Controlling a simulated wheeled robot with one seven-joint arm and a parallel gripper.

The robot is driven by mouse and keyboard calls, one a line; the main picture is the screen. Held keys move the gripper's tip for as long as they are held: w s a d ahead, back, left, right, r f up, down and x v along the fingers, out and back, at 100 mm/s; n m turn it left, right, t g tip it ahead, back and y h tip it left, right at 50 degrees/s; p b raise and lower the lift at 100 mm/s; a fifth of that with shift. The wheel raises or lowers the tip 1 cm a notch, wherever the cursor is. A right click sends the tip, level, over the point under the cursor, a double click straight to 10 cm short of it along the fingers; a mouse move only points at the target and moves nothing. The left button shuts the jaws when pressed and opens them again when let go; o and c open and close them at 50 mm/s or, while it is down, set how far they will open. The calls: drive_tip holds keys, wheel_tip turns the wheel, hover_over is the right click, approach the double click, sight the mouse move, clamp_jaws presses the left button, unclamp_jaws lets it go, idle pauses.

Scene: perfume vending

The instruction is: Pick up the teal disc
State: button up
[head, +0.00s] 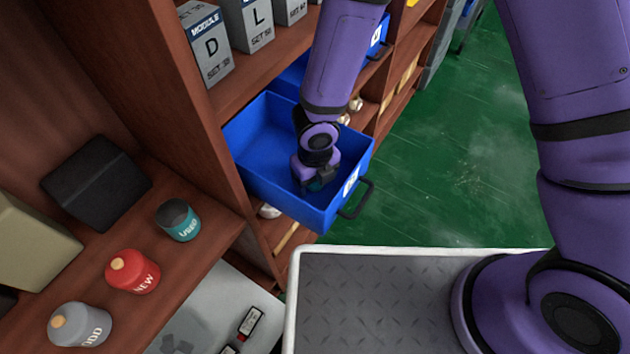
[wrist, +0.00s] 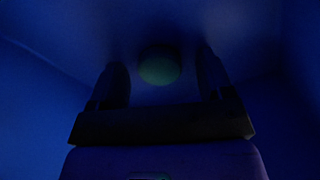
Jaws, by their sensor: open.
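The teal disc (wrist: 159,68) shows dark green in the wrist view, on the floor of the blue drawer (head: 262,174). My gripper (wrist: 162,60) is open, with one finger on each side of the disc. I see no contact between the fingers and the disc. In the head view my gripper (head: 321,182) points down inside the pulled-out drawer, toward its front right part. There the arm and gripper hide most of the disc. The wrist view is very dark.
The drawer's walls surround my gripper, with a dark handle (head: 358,200) on its front. Grey module boxes (head: 207,45) stand on the shelf above. A teal can (head: 178,220), a red can (head: 132,271) and a grey can (head: 80,326) stand at lower left.

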drive_tip(key=c, duration=1)
drive_tip(key=shift+r, duration=0.1)
